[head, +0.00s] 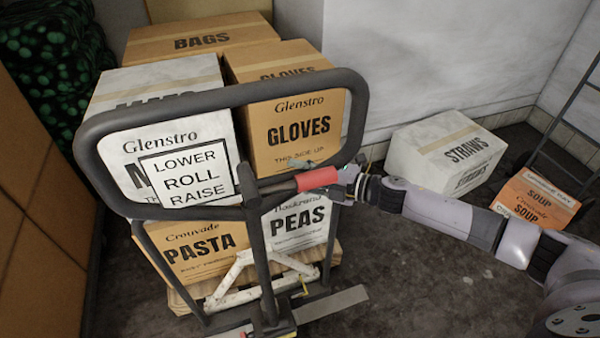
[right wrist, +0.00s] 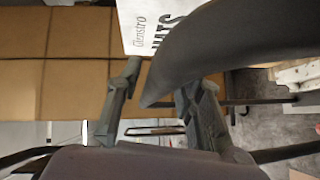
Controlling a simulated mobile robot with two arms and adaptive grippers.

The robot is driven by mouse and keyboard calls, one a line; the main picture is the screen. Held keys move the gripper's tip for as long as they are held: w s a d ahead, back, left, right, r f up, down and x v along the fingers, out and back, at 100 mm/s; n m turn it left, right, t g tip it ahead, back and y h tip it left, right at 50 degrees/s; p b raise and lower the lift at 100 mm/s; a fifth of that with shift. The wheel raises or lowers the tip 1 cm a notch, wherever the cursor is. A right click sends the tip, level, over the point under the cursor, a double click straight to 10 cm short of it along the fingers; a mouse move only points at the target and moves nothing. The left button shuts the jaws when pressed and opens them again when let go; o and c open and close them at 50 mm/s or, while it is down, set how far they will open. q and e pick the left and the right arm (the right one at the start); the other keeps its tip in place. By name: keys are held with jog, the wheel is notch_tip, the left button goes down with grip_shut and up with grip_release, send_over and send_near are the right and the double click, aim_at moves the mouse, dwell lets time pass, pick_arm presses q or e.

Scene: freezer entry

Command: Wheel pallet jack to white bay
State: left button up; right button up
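The pallet jack (head: 262,262) stands in front of me. Its dark looped handle (head: 225,92) carries a white sign reading "LOWER ROLL RAISE" and a red part (head: 317,178) at the lower right. A loaded wooden pallet (head: 325,262) sits behind its upright. My right gripper (head: 312,168) is at the handle's lower right, beside the red part. In the right wrist view, the fingers of my right gripper (right wrist: 158,82) are apart, with the dark handle (right wrist: 225,45) curving past and partly between them; firm contact cannot be told. My left gripper is out of view. No white bay can be made out.
Cartons stacked on the pallet include PASTA (head: 195,250), PEAS (head: 300,222), GLOVES (head: 298,130) and BAGS (head: 200,40). A STRAWS carton (head: 447,152) and SOUP cartons (head: 535,203) stand right, near a ladder-like frame (head: 570,115). A brown panel (head: 45,200) borders the left. Floor (head: 425,270) is clear front right.

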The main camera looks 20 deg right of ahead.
grip_shut()
dwell(0.6)
